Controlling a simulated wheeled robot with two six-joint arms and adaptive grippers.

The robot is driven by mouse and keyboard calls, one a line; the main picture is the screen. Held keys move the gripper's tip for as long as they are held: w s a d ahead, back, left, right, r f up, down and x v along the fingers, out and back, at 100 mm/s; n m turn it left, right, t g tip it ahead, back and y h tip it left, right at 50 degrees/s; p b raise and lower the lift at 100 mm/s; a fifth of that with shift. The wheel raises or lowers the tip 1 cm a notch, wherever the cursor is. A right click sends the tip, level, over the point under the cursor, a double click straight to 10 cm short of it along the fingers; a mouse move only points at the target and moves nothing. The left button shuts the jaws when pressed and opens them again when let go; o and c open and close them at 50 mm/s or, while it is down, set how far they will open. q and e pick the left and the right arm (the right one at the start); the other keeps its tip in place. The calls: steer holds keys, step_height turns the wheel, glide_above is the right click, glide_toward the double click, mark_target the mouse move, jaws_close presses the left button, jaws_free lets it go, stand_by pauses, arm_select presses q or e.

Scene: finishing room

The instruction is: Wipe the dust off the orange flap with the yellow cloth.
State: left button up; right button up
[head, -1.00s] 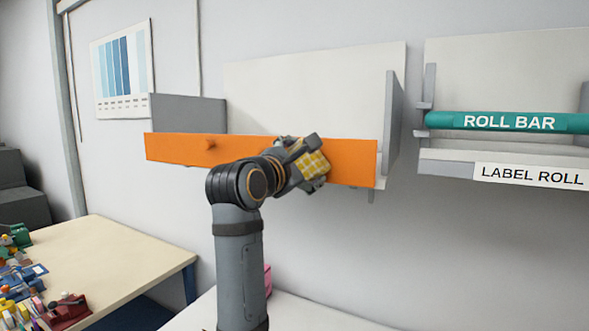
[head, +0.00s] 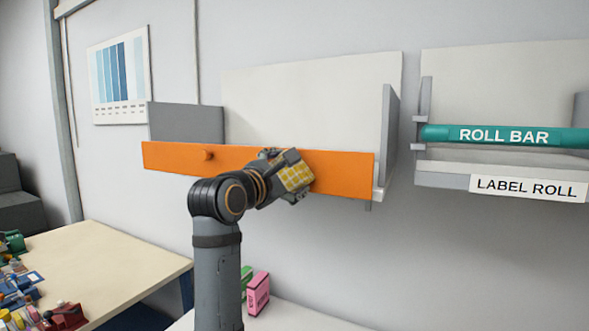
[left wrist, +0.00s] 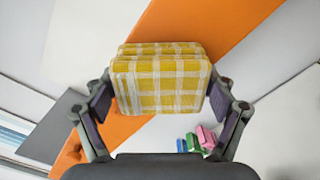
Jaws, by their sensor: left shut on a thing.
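The orange flap (head: 345,173) is a long panel with a small round knob, on the front of a grey wall unit in the head view. It also crosses the left wrist view diagonally (left wrist: 205,28). My left gripper (head: 291,174) is shut on the yellow checked cloth (head: 297,178), which is folded into a pad. The cloth lies over the flap's middle in the head view; whether it touches is unclear. In the left wrist view the cloth (left wrist: 160,82) sits between both fingers (left wrist: 162,100). I cannot make out any dust. My right gripper is not in view.
A teal roll bar (head: 505,136) and a label roll shelf (head: 528,187) are on the wall at right. Pink and green boxes (head: 258,294) stand on a white surface below. A table (head: 95,262) with a clutter of small items is at left.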

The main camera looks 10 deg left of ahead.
arm_select(q)
steer(key=shift+w+a+r+p, duration=0.1)
steer(key=shift+w+a+p, duration=0.05)
steer(key=shift+a+p, duration=0.3)
steer(key=shift+w+a+p, duration=0.25)
steer(key=shift+a+p, duration=0.1)
steer(key=shift+a, duration=0.25)
steer(key=shift+w+a+p, duration=0.2)
steer(key=shift+a+p, duration=0.1)
steer(key=shift+a, duration=0.25)
steer(key=shift+w+a+f, duration=0.1)
steer(key=shift+a+f, duration=0.1)
steer(key=shift+a, duration=0.1)
steer(key=w+a+p, duration=0.1)
steer(key=w+a, duration=0.1)
steer(key=a, duration=0.5)
steer(key=shift+w+p, duration=0.3)
steer(key=shift+p, duration=0.05)
